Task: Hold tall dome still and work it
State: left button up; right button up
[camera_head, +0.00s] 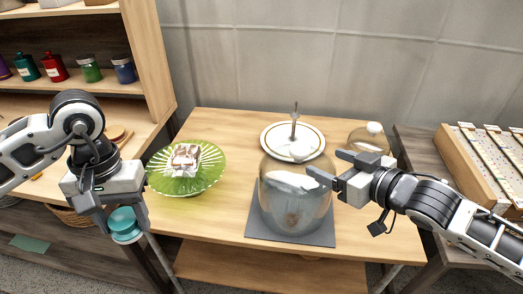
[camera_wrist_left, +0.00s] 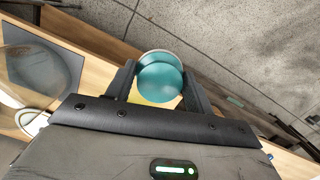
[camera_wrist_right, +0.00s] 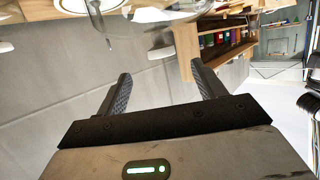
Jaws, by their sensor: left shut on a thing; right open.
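A tall clear glass dome (camera_head: 294,205) stands upright on a dark grey square mat (camera_head: 262,232) near the front of the wooden table. Its glass also shows at the top of the right wrist view (camera_wrist_right: 150,20). My right gripper (camera_head: 328,163) is open and empty at the dome's upper right, one finger overlapping the glass in the head view; I cannot tell if it touches. My left gripper (camera_head: 123,226) is shut on a turquoise round object (camera_head: 124,219), held left of the table's front edge. It shows between the fingers in the left wrist view (camera_wrist_left: 160,82).
A gold-rimmed white plate (camera_head: 271,131) with an upright metal rod (camera_head: 295,118) is behind the dome. A smaller glass dome (camera_head: 357,140) stands right of it. A green plate (camera_head: 211,160) holds a pale wrapped item (camera_head: 184,160). Bare table lies between plate and mat.

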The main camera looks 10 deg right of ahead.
aim_at(307, 155)
jog(key=x, duration=0.9)
jog(key=shift+w+a+f, duration=0.1)
jog(key=shift+w+a, duration=0.15)
jog(key=c, duration=1.2)
